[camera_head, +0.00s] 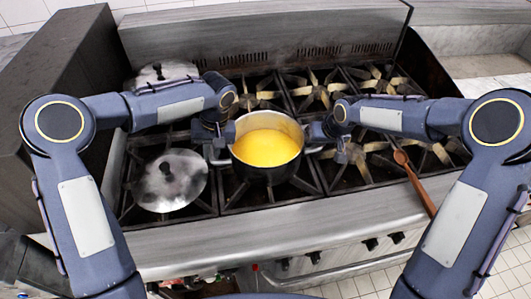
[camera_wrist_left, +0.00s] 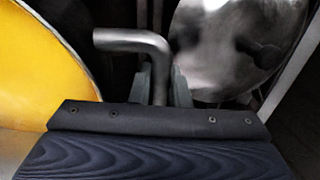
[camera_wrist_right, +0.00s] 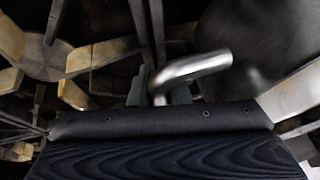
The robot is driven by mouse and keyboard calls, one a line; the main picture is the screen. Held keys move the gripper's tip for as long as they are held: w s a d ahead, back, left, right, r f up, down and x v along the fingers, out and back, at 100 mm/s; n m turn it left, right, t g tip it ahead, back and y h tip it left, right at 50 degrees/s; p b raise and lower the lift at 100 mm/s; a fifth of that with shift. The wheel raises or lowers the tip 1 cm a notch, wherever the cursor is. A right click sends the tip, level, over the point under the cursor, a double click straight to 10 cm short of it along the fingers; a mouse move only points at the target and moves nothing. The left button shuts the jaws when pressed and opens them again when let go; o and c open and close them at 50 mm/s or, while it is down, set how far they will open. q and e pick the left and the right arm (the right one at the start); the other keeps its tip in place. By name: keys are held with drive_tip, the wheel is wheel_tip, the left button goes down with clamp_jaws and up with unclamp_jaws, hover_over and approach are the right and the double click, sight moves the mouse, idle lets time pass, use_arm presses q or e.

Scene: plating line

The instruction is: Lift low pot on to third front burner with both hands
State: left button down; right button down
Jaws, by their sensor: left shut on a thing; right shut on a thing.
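The low pot (camera_head: 268,174) is a metal pot full of yellow food, upright over the second front burner from the left. I cannot tell whether it touches the grate. My left gripper (camera_head: 217,152) is shut on the pot's left handle, a bent metal bar (camera_wrist_left: 135,41) in the left wrist view. My right gripper (camera_head: 320,138) is shut on the right handle, which shows in the right wrist view (camera_wrist_right: 200,66). The third front burner (camera_head: 362,158) is to the right of the pot, bare, and partly hidden by my right gripper and arm.
A metal lid (camera_head: 172,184) lies on the left front burner. Another lidded pot (camera_head: 160,72) stands at the back left. A wooden spoon (camera_head: 415,182) lies across the stove's front edge at right. The back burners (camera_head: 316,90) in the middle and right are bare.

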use_arm(q)
drive_tip(key=shift+w+r, duration=0.1)
drive_tip(key=shift+r, duration=0.15)
use_arm(e)
drive_tip(key=shift+w+r, duration=0.1)
drive_tip(key=shift+r, duration=0.15)
